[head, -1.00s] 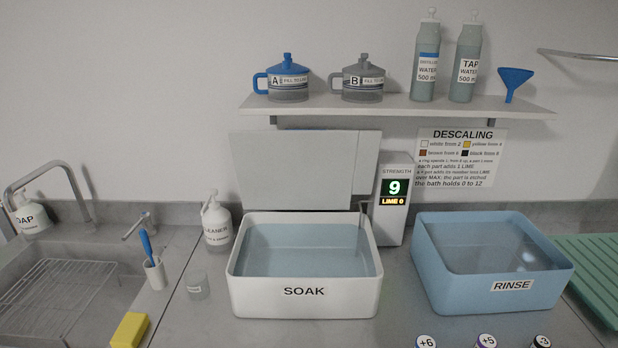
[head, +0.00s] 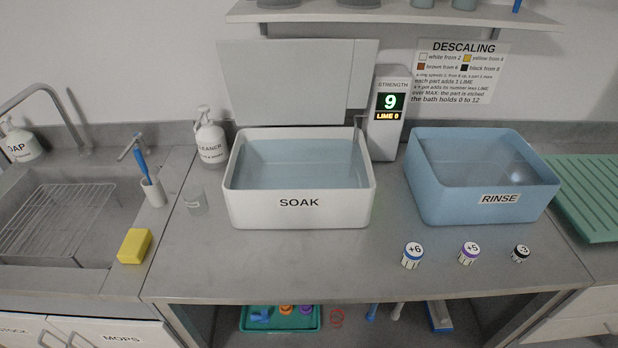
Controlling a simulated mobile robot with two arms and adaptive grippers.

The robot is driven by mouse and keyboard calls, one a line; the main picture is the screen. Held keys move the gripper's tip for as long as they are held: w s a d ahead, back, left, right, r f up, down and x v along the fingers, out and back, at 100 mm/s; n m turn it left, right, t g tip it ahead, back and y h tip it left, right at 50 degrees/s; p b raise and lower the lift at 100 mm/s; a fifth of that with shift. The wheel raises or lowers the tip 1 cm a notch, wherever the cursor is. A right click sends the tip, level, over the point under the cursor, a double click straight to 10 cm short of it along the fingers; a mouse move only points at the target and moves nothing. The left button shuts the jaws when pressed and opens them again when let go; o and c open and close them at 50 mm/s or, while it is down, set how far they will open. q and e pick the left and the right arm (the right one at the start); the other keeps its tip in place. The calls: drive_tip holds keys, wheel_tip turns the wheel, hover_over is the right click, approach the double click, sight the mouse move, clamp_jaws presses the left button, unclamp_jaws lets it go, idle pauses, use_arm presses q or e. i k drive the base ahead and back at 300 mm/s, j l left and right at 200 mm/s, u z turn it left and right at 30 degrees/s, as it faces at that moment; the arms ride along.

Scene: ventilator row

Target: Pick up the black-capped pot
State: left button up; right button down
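The black-capped pot (head: 520,253) stands upright on the grey counter, in front of the blue RINSE tub, at the right end of a row of three small pots. Its label appears to read 3, with the sign in front too small to be sure of. To its left stand a purple-capped pot marked +5 (head: 468,252) and a blue-capped pot marked +6 (head: 412,255). Neither of my grippers shows in the head view.
The white SOAK tub (head: 300,213) and blue RINSE tub (head: 480,205) hold liquid behind the pots. The strength display (head: 389,103) reads 9, LIME 0. A yellow sponge (head: 134,246) lies by the sink. Bare counter (head: 300,265) lies ahead of SOAK. A green tray (head: 280,320) sits below.

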sight(520, 252)
drive_tip(key=k+z, duration=0.15)
drive_tip(key=z, duration=1.35)
